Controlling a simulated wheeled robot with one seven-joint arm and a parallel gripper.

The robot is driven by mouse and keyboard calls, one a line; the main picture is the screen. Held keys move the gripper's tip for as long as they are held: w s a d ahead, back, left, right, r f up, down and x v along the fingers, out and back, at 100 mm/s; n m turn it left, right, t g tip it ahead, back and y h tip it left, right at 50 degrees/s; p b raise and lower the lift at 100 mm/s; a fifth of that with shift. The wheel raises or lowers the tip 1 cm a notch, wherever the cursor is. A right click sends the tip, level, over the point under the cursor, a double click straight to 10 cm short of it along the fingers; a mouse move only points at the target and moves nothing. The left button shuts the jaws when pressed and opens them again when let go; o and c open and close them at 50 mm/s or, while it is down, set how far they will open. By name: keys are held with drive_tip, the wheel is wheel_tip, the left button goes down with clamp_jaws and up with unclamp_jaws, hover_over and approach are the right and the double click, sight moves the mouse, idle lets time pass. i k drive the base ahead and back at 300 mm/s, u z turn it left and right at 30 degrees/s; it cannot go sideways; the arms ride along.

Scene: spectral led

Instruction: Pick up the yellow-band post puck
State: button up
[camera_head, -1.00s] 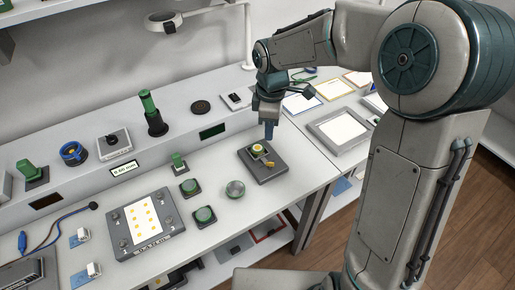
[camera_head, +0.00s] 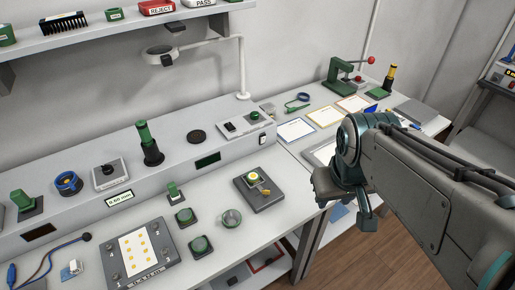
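A post with a yellow upper part and a dark lower part (camera_head: 390,76) stands upright at the back right of the far bench, at a green block. It looks like the yellow-band post puck, but it is small in the view. My gripper (camera_head: 362,210) is at the right, in front of the bench edge and well short of that post. My arm covers part of the bench between them. Its fingers are seen from an awkward angle, so I cannot tell whether they are open or shut. I see nothing held in it.
A green press with a red-ended lever (camera_head: 345,75) stands left of the post. Bordered sheets (camera_head: 325,115) lie in front. A dark fixture (camera_head: 272,196) sits near the bench edge. A lamp arm (camera_head: 241,70) rises at the back. Shelf above left.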

sight(253, 177)
drive_tip(key=k, duration=0.45)
drive_tip(key=z, duration=1.05)
drive_tip(key=i, duration=0.85)
drive_tip(key=u, duration=2.75)
